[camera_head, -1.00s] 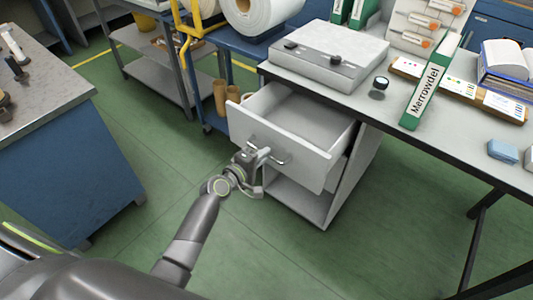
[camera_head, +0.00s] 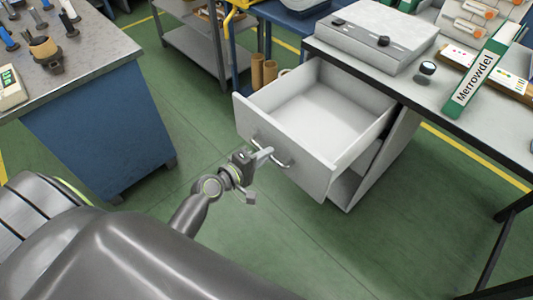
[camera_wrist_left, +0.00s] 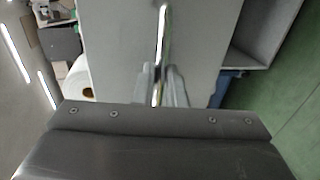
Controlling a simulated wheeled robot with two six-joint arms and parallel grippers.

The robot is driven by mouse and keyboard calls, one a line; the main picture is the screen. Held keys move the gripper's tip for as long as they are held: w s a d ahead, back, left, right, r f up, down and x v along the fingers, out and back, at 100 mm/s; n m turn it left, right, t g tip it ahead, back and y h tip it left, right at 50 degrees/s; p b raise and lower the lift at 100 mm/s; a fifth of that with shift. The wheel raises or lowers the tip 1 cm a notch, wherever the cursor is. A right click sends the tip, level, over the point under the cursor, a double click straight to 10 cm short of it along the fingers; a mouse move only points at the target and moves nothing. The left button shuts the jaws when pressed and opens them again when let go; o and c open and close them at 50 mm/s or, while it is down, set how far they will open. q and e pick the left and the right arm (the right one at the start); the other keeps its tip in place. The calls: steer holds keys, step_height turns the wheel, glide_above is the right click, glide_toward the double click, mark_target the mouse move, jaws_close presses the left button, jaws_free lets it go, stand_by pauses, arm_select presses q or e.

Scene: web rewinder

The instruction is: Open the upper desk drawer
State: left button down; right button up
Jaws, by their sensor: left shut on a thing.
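The upper desk drawer (camera_head: 322,112) is white and stands pulled well out from under the grey desk top; its inside looks empty. Its front panel (camera_head: 306,172) carries a curved metal handle (camera_head: 271,151). My left gripper (camera_head: 264,155) is shut on the handle at the drawer front. In the left wrist view the handle (camera_wrist_left: 162,35) runs between the fingers against the white front panel (camera_wrist_left: 110,45). My right gripper is not in view.
A blue workbench (camera_head: 105,125) stands at the left. Green floor between bench and drawer is clear.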

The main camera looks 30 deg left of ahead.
arm_select(q)
steer(key=c, duration=1.5)
jaws_free()
steer(key=b+v, duration=0.3)
steer(key=v, duration=1.4)
steer(key=shift+s, duration=0.25)
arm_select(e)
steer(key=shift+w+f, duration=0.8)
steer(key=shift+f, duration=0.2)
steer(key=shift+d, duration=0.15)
